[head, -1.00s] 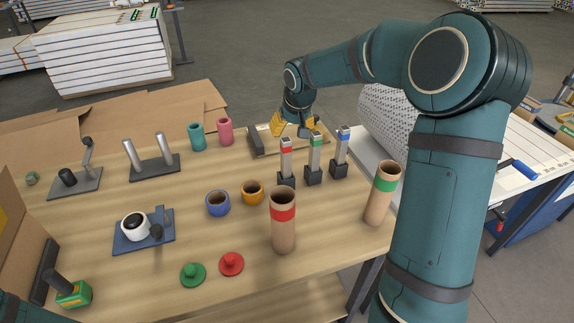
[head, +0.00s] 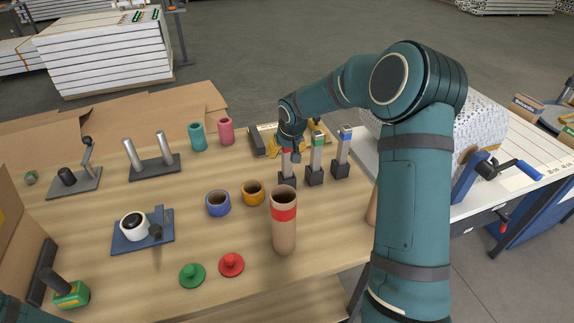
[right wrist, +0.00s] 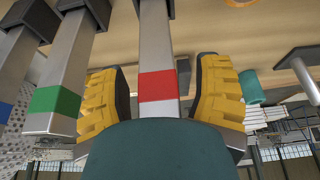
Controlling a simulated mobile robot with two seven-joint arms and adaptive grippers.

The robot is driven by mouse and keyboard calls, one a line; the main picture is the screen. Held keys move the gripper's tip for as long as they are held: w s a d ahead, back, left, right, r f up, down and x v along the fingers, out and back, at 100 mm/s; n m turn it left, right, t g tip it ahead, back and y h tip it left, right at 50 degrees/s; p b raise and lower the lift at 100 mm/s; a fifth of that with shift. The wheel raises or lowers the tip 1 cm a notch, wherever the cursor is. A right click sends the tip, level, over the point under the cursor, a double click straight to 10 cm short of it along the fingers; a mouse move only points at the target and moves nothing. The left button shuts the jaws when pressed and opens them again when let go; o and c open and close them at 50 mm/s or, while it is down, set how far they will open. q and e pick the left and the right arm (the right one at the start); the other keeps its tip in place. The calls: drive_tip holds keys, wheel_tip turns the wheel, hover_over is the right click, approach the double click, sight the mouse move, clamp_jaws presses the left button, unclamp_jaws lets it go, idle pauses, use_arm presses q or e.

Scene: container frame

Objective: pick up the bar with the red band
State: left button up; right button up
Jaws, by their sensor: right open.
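The bar with the red band (head: 286,168) stands upright in a dark square base on the table, leftmost of three metal bars. My right gripper (head: 291,146) is at its upper part and hides some of it. In the right wrist view the red band (right wrist: 158,87) lies between the two open yellow-padded fingers (right wrist: 160,92), one on each side. Narrow gaps show beside the bar. The green-banded bar (head: 316,158) and the blue-banded bar (head: 342,155) stand to its right. My left gripper is out of view.
A cardboard tube with a red ring (head: 284,235) stands in front of the bars. A tray (head: 262,148) lies behind. The table's left-front middle has free room.

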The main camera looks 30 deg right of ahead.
drive_tip(key=shift+r, duration=0.1)
clamp_jaws()
